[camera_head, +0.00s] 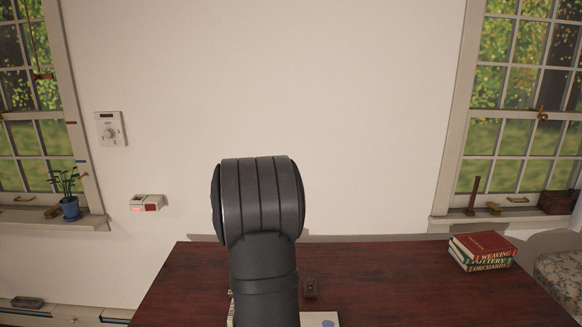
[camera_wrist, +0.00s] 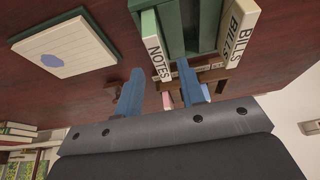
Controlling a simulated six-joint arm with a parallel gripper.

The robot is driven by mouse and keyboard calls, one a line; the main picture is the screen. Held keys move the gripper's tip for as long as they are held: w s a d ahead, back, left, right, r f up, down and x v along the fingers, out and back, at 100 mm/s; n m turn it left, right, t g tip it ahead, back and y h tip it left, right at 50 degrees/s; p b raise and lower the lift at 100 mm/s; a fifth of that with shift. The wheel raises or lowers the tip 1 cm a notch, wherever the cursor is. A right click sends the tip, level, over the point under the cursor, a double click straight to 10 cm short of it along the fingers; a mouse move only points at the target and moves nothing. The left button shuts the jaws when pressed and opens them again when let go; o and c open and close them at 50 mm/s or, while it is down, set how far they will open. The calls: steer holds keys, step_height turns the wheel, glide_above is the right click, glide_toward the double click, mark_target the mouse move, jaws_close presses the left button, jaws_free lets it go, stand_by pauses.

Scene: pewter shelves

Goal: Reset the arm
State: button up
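My gripper (camera_wrist: 161,68) shows in the wrist view as two blue fingers standing apart. It is open, with nothing held between the fingers. Beyond the fingertips is a green holder (camera_wrist: 190,28) with a white "NOTES" volume (camera_wrist: 155,45) and a white "BILLS" volume (camera_wrist: 238,28) at its sides. I cannot tell whether the fingers touch any of these. In the head view my dark arm stands upright over the desk, and my gripper is hidden.
A dark red desk (camera_head: 400,290) fills the front. A book stack (camera_head: 482,250) sits at its right. A white pad with a blue spot (camera_wrist: 68,45) lies near the holder. A small brown object (camera_head: 310,288) is beside my arm. The back wall has windows and sills on both sides.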

steer(key=x, duration=0.4)
steer(key=shift+f, duration=0.15)
steer(key=r, duration=0.4)
steer(key=shift+d+r, duration=0.25)
steer(key=shift+d, duration=0.05)
steer(key=s+d+r, duration=0.4)
steer(key=d+r, duration=0.3)
steer(key=d, duration=0.3)
steer(key=w+a, duration=0.6)
steer(key=w, duration=0.6)
steer(key=w+a+f, duration=0.1)
steer(key=w+a, duration=0.6)
steer(key=w, duration=0.6)
steer(key=shift+f, duration=0.15)
steer(key=shift+s+d, duration=0.1)
steer(key=s+d, duration=0.5)
steer(key=s, duration=0.3)
steer(key=s+d+r, duration=0.1)
steer(key=s+d, duration=0.4)
steer(key=s, duration=0.3)
steer(key=shift+s, duration=0.35)
steer(key=shift+d+r, duration=0.1)
